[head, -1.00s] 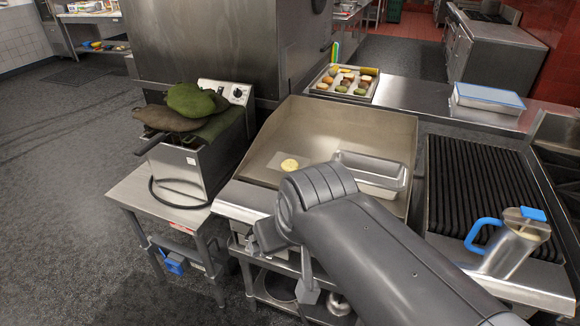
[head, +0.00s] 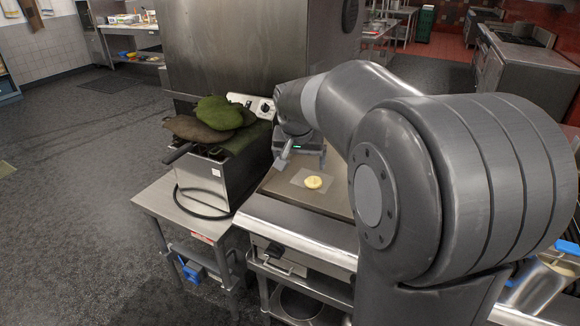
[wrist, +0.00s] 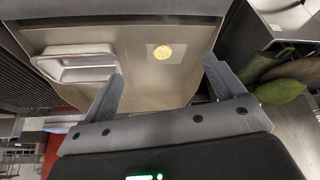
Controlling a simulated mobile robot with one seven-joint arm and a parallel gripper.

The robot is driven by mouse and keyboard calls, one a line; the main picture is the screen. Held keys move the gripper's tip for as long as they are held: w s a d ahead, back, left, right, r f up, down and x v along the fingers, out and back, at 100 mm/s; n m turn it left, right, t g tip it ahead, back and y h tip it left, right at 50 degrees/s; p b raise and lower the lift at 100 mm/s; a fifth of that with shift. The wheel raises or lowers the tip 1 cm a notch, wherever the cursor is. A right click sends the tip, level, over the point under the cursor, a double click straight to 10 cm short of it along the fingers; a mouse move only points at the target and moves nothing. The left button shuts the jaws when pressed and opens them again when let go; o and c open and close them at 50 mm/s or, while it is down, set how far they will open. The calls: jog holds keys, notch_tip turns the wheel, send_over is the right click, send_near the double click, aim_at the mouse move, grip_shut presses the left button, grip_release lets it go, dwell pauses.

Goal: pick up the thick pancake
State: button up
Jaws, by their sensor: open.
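The thick pancake (head: 313,182) is a small pale yellow round lying on a light square sheet (head: 299,178) on the flat griddle (head: 337,199). In the wrist view the pancake (wrist: 162,52) shows beyond my fingertips, between their lines and a little above the middle. My gripper (head: 303,158) is above the back left part of the griddle, apart from the pancake. In the wrist view my gripper (wrist: 162,75) has its two fingers wide apart with nothing between them.
A metal loaf pan (wrist: 77,63) stands on the griddle. The fryer (head: 207,178) with green and brown cloth-like items (head: 217,113) on top is left of the griddle. My arm hides much of the right side in the head view.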

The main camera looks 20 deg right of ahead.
jog(key=w+d+f+m, duration=0.2)
jog(key=w+d+f, duration=0.25)
jog(key=w, duration=0.45)
jog(key=m+g+h, duration=0.1)
jog(key=m, duration=0.1)
send_near(313, 181)
jog(key=x, duration=0.9)
jog(key=shift+d+r, duration=0.1)
jog(key=shift+d, duration=0.05)
jog(key=c, duration=1.1)
jog(key=shift+o, duration=0.2)
jog(key=shift+r, duration=0.1)
